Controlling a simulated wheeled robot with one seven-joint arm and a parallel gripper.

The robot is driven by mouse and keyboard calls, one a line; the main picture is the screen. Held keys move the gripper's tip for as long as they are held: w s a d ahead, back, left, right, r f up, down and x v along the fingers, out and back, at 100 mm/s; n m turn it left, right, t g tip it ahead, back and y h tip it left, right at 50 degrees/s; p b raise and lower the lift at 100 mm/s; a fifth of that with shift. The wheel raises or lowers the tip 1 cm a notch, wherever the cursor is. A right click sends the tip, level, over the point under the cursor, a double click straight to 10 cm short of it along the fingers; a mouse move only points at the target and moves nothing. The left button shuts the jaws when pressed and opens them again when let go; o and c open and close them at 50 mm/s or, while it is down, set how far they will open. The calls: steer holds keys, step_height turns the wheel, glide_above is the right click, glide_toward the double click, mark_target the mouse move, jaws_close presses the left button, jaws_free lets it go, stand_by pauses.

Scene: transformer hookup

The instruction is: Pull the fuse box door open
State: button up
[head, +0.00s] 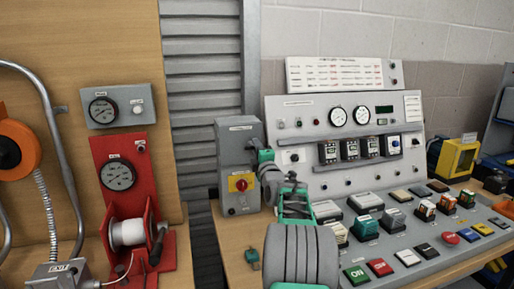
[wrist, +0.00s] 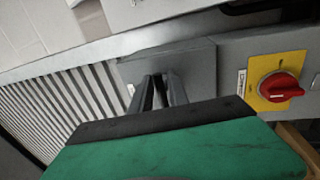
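The fuse box (head: 231,150) is a grey box with a red rotary switch on a yellow plate (head: 241,183), left of the control console. Its front looks closed. My gripper (head: 260,152) is at the box's upper right front, above the switch. In the wrist view my gripper's fingers (wrist: 161,90) are close together, with a narrow gap, against or just before a grey panel (wrist: 198,64) of the box. The red switch (wrist: 280,87) is to their right. The door handle is not clearly visible; whether the fingers hold it cannot be told.
The sloped console (head: 345,120) with gauges and several buttons stands right of the box. A red stand with a white spool (head: 127,232) is at left. Slatted metal (head: 205,100) is behind.

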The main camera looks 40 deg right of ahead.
steer(key=shift+c, duration=0.2)
jaws_close()
stand_by(1.1)
